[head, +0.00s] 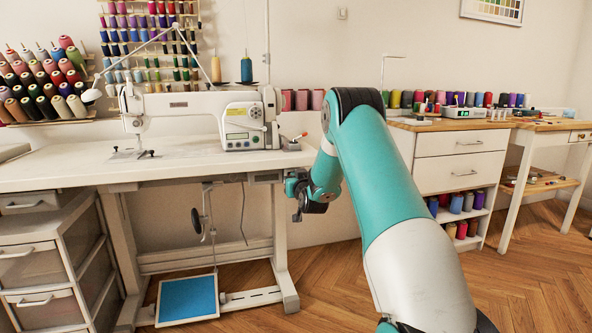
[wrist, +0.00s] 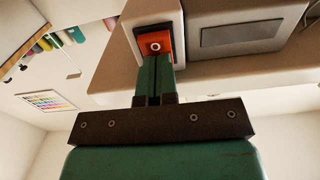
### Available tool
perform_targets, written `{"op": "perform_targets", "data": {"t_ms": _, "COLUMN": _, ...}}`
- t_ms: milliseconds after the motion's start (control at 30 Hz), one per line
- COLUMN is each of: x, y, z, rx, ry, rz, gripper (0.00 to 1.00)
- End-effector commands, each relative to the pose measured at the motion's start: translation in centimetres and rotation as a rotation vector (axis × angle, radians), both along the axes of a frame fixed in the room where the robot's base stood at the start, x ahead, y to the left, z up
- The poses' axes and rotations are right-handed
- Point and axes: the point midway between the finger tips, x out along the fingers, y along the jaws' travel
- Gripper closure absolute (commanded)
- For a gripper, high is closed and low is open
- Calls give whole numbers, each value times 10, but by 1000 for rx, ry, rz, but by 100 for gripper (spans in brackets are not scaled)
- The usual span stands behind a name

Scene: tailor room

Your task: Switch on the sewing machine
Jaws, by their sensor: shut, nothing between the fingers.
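The sewing machine (head: 200,118) stands on a white table, with a control panel on its right end. In the wrist view an orange-red switch plate (wrist: 155,37) with a pale round mark sits in a pale box (wrist: 178,30) on the underside of a surface. My gripper (wrist: 154,62) is shut and empty, its fingertips at the lower edge of the switch plate. I cannot tell whether they touch it. In the head view my gripper (head: 296,213) is just below the right end of the table; the switch is not clearly seen there.
The sewing table's top (head: 60,172) is close above my gripper. A blue pedal (head: 188,298) is on the floor under it. A white drawer cabinet (head: 455,155) stands to the right behind my arm. Drawers (head: 40,262) stand at the left.

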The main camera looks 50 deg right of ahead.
Motion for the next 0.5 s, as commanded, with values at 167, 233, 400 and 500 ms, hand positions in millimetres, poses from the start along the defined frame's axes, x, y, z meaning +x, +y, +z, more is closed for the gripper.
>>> {"op": "perform_targets", "data": {"t_ms": 167, "x": 6, "y": -3, "z": 12, "rx": 29, "ry": 50, "rz": 1, "gripper": 100}}
{"op": "perform_targets", "data": {"t_ms": 233, "x": 6, "y": -3, "z": 11, "rx": 36, "ry": 61, "rz": 0, "gripper": 100}}
{"op": "perform_targets", "data": {"t_ms": 400, "x": 6, "y": -3, "z": 8, "rx": 34, "ry": 58, "rz": 1, "gripper": 100}}
{"op": "perform_targets", "data": {"t_ms": 500, "x": 5, "y": -2, "z": 8, "rx": 34, "ry": 57, "rz": 1, "gripper": 100}}
